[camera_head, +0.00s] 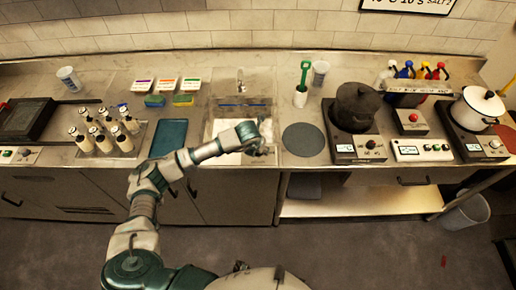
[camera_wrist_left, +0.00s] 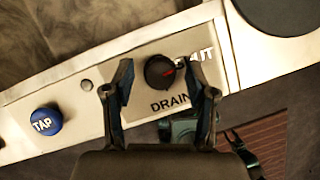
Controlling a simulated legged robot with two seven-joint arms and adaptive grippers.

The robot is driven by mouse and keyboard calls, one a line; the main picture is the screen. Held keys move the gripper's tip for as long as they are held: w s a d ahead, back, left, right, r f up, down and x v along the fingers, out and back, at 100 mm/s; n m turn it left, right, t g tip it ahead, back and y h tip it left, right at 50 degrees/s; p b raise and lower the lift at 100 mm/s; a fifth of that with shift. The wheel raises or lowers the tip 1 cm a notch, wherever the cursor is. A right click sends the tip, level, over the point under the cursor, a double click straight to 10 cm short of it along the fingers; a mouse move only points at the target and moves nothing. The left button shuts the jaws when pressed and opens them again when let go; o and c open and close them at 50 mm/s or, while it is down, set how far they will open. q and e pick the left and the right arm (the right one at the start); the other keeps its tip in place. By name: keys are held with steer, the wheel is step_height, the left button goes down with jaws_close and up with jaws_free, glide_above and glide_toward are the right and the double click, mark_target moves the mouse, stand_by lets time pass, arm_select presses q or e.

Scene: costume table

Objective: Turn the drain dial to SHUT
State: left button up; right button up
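The drain dial (camera_wrist_left: 159,72) is a round black knob on a pale front panel in the left wrist view. Its short red mark points right and slightly up, toward a white label ending in "UT" that is partly hidden. "DRAIN" (camera_wrist_left: 170,102) is printed below the knob. My left gripper (camera_wrist_left: 165,84) is open, with one finger on each side of the dial; I cannot tell whether either touches it. In the head view the left gripper (camera_head: 257,143) is at the front of the sink (camera_head: 222,108) and hides the dial. My right gripper is not in view.
A blue TAP button (camera_wrist_left: 45,122) and a small grey stud (camera_wrist_left: 87,85) are left of the dial. A dark round mat (camera_head: 303,139) lies right of the sink. A blue tray (camera_head: 169,137) and several bottles (camera_head: 104,144) stand left.

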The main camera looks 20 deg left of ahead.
arm_select(q)
steer(key=v, duration=1.1)
steer(key=shift+r, duration=0.4)
steer(key=shift+s, duration=0.1)
